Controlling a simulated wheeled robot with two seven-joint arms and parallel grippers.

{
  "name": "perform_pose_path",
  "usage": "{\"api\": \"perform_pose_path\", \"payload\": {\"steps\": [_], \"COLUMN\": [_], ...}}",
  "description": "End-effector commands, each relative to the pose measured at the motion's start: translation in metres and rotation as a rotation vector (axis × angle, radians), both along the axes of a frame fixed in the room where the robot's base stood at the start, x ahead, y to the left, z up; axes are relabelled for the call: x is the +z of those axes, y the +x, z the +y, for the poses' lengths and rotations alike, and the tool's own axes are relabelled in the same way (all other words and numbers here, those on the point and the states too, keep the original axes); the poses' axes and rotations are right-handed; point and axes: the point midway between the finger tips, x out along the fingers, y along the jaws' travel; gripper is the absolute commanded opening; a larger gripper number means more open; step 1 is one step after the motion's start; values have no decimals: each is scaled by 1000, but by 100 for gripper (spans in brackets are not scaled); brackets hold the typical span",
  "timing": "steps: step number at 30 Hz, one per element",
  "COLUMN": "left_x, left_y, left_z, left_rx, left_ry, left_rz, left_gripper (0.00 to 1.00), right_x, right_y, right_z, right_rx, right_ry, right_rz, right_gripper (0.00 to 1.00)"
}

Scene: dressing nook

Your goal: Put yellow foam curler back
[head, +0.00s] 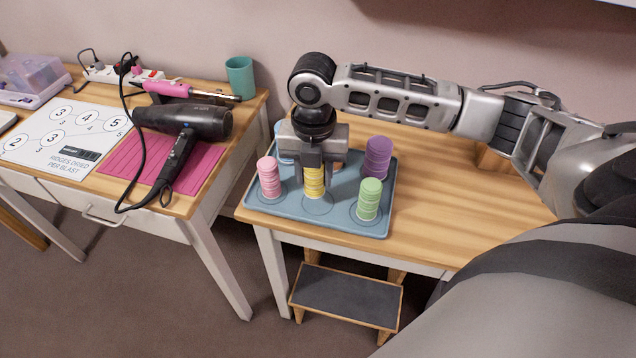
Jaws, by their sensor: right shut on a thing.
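The yellow foam curler (314,184) is upright over the front middle of the blue-grey tray (290,209), in line with a ring mark there. My right gripper (316,168) comes down from above and is shut on its upper part. I cannot tell whether its base touches the tray. A pink curler (268,177) stands to its left and a green curler (369,199) to its right. A purple curler (378,157) stands behind the green one. A light blue curler (280,137) at the back left is mostly hidden by my gripper. My left gripper is not in view.
The wooden table (440,200) is clear right of the tray. A second table at left holds a black hair dryer (185,122) on a pink mat (120,165), a numbered sheet (60,135), a teal cup (240,78) and a power strip (110,74). A step stool (345,295) stands below.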

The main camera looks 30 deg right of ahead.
Motion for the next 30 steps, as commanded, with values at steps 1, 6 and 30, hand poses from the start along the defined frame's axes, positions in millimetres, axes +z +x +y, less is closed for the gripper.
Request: {"api": "perform_pose_path", "payload": {"steps": [1,6,30], "left_x": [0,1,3], "left_y": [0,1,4], "left_z": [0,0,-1], "left_rx": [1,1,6], "left_ry": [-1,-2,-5], "left_rz": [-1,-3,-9], "left_gripper": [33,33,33], "right_x": [-6,-30,-41], "right_y": [-1,-2,-2], "right_z": [-6,-7,-7], "right_rx": [-3,-1,-1], "right_ry": [-4,-2,-2], "right_rz": [3,3,1], "right_gripper": [13,13,57]}}
